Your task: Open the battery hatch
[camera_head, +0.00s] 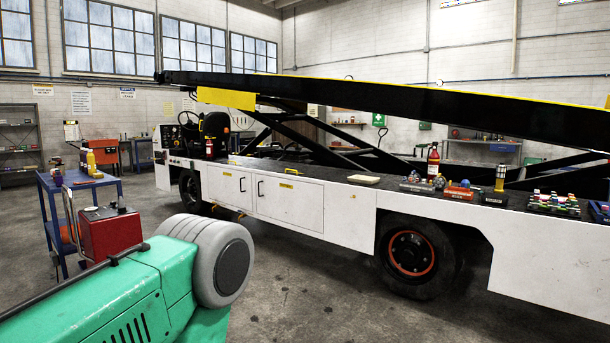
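The white belt loader (345,205) stands side-on across the middle of the view. Its side has a wide white door panel (300,205) with a dark handle (259,189) at its left edge and a small yellow label near its top. A narrower white panel (230,186) with another dark handle (242,184) is just left of it. Both panels look shut. The labels are too small to read, so I cannot tell which one is the battery hatch. Neither of my grippers is in view.
A blue cart (48,190) and a red box (109,233) stand at left. Bottles and small items, including a red bottle (433,163), stand on the loader's deck. A teal shape with a grey round part covers the lower left. Floor before the loader is clear.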

